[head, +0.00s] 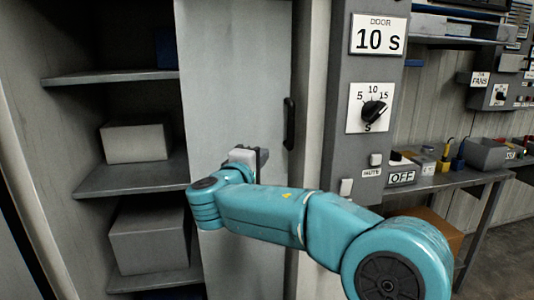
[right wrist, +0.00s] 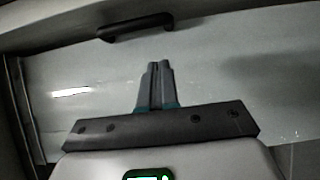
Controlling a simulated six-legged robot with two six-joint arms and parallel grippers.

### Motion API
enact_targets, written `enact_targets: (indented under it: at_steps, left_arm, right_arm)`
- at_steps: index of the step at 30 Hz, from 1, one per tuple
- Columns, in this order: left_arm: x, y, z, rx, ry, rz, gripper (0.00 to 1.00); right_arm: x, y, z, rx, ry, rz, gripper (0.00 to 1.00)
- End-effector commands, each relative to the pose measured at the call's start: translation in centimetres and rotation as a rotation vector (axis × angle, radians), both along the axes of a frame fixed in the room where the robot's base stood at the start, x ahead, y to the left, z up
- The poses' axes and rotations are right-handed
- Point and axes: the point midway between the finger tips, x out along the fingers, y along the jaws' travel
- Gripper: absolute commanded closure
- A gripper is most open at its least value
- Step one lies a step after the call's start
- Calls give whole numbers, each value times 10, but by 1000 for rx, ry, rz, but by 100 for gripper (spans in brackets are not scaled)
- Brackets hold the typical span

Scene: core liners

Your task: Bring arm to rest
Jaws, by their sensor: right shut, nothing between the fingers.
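My right arm comes in from the lower right in the head view, with its teal links bent across the front of a grey cabinet door (head: 235,80). My right gripper (head: 262,156) is in front of the door, left of and a little below the black door handle (head: 289,123). In the right wrist view the right gripper (right wrist: 157,66) is shut, fingers together and empty. The handle (right wrist: 135,27) shows there beyond the fingertips, apart from them. My left gripper is not in view.
Left of the door, open shelves (head: 115,76) hold grey boxes (head: 135,143). Right of it stands a grey control panel with a dial (head: 373,110) and a "DOOR 10 S" sign (head: 379,35). A workbench (head: 450,181) with small items is farther right. Floor shows at the lower right.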

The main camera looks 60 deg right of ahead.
Motion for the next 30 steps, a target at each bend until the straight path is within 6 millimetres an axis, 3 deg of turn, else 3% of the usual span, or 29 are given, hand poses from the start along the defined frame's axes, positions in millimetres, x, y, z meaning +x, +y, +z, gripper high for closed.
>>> enact_targets:
  at_steps: [6,15,18,20,23,27,30]
  left_arm:
    - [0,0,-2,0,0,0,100]
    - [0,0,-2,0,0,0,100]
    - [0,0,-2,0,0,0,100]
    - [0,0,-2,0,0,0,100]
    - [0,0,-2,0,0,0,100]
    - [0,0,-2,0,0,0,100]
    - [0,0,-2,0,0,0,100]
  right_arm:
    - [-4,30,0,1,0,2,100]
    - [-4,37,-1,2,2,0,100]
    - [5,40,-16,37,30,26,100]
    - [19,45,-40,91,71,63,100]
    - [48,63,-103,241,171,156,100]
    - [75,106,-210,515,314,290,100]
    - [79,148,-285,727,397,364,100]
